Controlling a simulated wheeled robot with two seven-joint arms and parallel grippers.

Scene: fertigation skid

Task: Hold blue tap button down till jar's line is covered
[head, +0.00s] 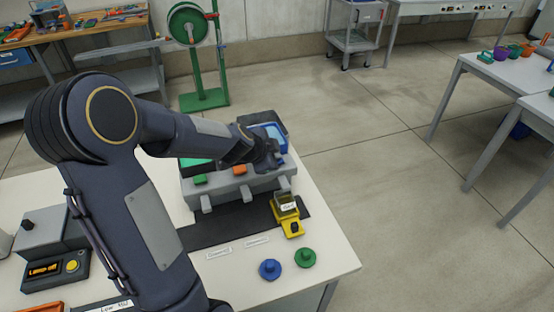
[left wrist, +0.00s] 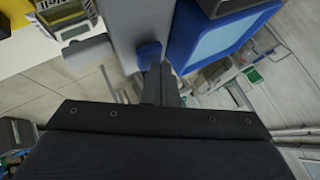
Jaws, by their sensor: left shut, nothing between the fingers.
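The grey skid (head: 240,190) stands on the white table with a green button (head: 200,179), an orange button (head: 239,170) and, at its right end, the blue tap button (head: 279,160), mostly hidden by my gripper. My left gripper (head: 272,163) is shut and empty at the blue button. In the left wrist view the shut fingertips (left wrist: 156,68) meet or overlap the blue button (left wrist: 149,53); I cannot tell whether it is pressed down. The jar (head: 286,203) with a white label stands on a yellow base in front of the skid's right end. Its line and liquid level are too small to read.
A blue tank (head: 271,134) rises behind the blue button, close to my gripper. A blue knob (head: 270,269) and a green knob (head: 305,257) stand near the table's front right. A dark box with a yellow button (head: 72,265) is at left. Open floor lies right.

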